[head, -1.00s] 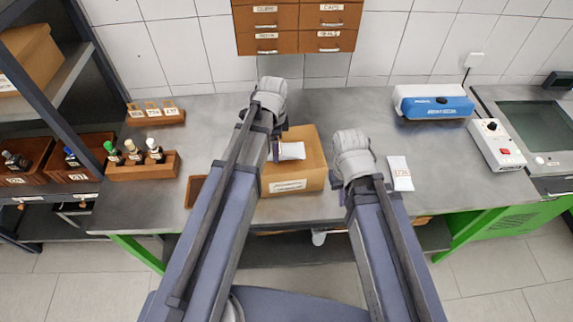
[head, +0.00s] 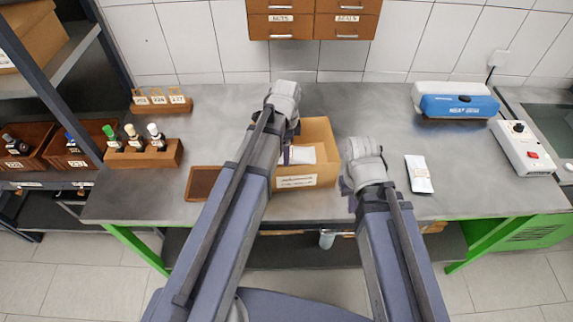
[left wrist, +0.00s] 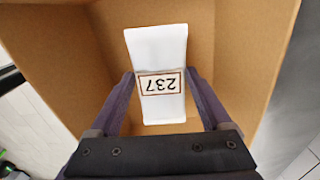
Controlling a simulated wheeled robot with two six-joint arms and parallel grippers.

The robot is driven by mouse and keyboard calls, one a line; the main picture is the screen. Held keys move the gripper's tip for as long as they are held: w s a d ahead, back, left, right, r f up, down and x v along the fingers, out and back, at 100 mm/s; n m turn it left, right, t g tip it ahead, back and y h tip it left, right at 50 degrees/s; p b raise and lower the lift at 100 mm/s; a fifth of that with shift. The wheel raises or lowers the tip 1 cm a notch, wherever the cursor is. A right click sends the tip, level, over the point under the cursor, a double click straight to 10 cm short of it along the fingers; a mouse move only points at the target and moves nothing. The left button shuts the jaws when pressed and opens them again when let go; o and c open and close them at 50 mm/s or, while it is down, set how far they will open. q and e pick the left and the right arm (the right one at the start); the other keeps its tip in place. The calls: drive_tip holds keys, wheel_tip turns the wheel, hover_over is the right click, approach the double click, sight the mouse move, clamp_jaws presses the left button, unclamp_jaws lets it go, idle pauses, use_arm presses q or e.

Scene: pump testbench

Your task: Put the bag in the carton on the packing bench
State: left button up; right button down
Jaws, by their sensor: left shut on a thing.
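The white bag (left wrist: 160,48) carries a label reading 237. My left gripper (left wrist: 160,84) is shut on it, one finger on each side. In the left wrist view the brown walls of the open carton (left wrist: 240,45) surround the bag. In the head view the bag (head: 303,155) shows within the opening of the carton (head: 322,132), which stands on the grey packing bench. I cannot tell whether the bag touches the carton floor. My right gripper (head: 346,186) is just right of the carton; its fingers are mostly hidden behind its arm.
Another white packet (head: 418,174) lies on the bench (head: 390,110) at right. A blue and white device (head: 455,103) and a switch box (head: 522,147) stand farther right. A small brown tray (head: 203,183) and a bottle rack (head: 145,155) are at left. Drawers (head: 315,18) hang above.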

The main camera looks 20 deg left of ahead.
use_arm(q)
drive_tip(key=shift+f+b, duration=1.8)
drive_tip(key=shift+f, duration=0.25)
drive_tip(key=shift+f, duration=0.25)
drive_tip(key=o, duration=1.6)
drive_tip(key=shift+r, duration=0.1)
drive_tip(key=shift+c, duration=0.2)
drive_tip(key=shift+r, duration=0.1)
wheel_tip(320, 180, up, 12)
drive_tip(key=p, duration=1.2)
drive_tip(key=shift+r, duration=0.1)
drive_tip(key=shift+s+d, duration=0.3)
drive_tip(key=s+d+n+y, duration=0.1)
drive_tip(key=s+d+n, duration=0.9)
drive_tip(key=s, duration=0.3)
drive_tip(key=shift+s+n, duration=0.4)
drive_tip(key=shift+n, duration=0.1)
